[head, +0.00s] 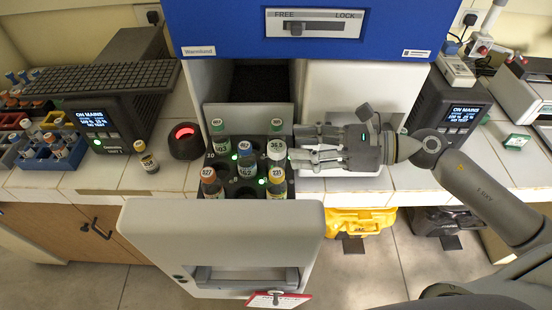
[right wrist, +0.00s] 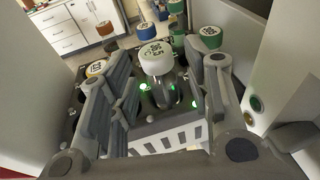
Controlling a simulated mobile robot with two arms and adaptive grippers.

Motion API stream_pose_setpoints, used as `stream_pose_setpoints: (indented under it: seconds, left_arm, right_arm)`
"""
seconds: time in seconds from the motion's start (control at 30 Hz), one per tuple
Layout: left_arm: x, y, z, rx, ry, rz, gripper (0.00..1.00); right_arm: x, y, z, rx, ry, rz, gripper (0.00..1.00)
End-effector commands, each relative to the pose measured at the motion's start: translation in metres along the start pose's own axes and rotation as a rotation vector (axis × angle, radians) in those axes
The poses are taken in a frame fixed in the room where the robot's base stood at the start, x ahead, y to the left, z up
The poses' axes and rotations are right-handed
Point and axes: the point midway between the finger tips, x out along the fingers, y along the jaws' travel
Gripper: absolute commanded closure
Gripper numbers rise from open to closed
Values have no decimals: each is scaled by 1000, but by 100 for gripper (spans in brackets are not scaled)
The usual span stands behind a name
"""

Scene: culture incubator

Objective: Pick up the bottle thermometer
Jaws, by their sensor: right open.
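The bottle thermometer (head: 277,149), a bottle with a white cap showing digits, stands upright in the dark rack at its right side. It also shows in the right wrist view (right wrist: 155,60), where its cap reads about 36.5. My right gripper (head: 296,145) reaches in from the right, level with it. In the right wrist view, my right gripper (right wrist: 165,75) is open, with its fingers to either side of the thermometer's line and nothing held. The thermometer's lower part is hidden in the rack. My left gripper is not in view.
The rack (head: 232,196) sits in the pulled-out drawer (head: 225,235) of the blue and white incubator. Several capped bottles stand close around the thermometer, including an orange-capped one (head: 277,172) and a green-capped one (head: 276,126). The drawer front and incubator wall bound the space.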

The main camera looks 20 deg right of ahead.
Motion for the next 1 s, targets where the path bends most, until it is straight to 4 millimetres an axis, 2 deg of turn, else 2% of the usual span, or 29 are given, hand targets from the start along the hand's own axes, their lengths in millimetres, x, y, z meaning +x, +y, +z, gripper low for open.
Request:
stream_pose_setpoints:
  seconds: [0.2,0.3,0.5,0.7,1.0]
  left_arm:
    - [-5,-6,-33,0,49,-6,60]
    - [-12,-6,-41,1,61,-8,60]
    - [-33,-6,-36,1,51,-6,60]
    - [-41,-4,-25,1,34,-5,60]
    - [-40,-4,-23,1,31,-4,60]
  right_arm:
    - [8,1,1,-1,0,1,55]
    - [14,1,4,0,-2,0,55]
    - [37,4,7,1,-3,2,55]
    - [56,3,3,0,-2,0,55]
    - [59,4,0,0,0,1,56]
